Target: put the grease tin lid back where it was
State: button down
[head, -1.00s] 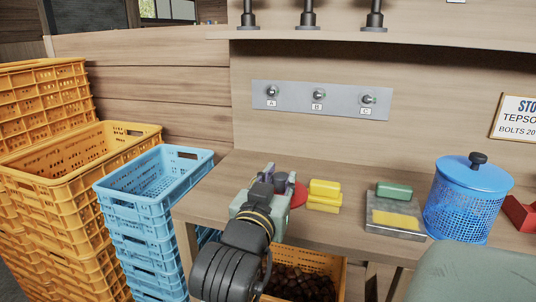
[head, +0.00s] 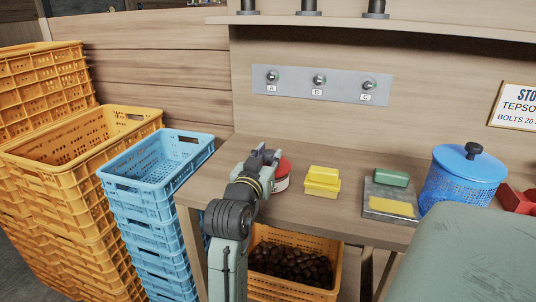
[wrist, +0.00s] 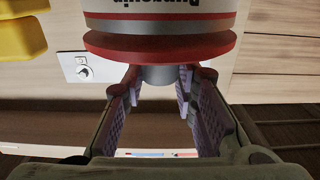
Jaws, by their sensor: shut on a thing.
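The grease tin (head: 283,184) stands on the workbench, a pale can with a red rim and dark lettering. Its body shows upside down at the top of the wrist view (wrist: 160,6). The red lid (wrist: 160,46) is at the tin's mouth, with a grey band between it and the tin's red rim. I cannot tell whether it is fully seated. In the head view the lid (head: 284,166) shows just right of my gripper (head: 266,156). My gripper's fingers are shut on the lid's grey knob (wrist: 160,77). The fingers partly hide the knob.
Yellow blocks (head: 323,175) stand close right of the tin. Further right are a grey tray (head: 390,213) with a green and a yellow piece, and a blue mesh basket (head: 445,190). Blue crates (head: 150,190) stand left of the bench. An orange crate of chestnuts (head: 300,293) sits below.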

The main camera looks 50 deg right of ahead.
jog(key=shift+f, duration=0.3)
jog(key=c, duration=1.3)
grip_release()
jog(key=shift+r, duration=0.4)
jog(key=b+v, duration=0.2)
jog(key=v, duration=1)
jog(key=shift+f, duration=0.2)
jog(key=shift+a, duration=0.1)
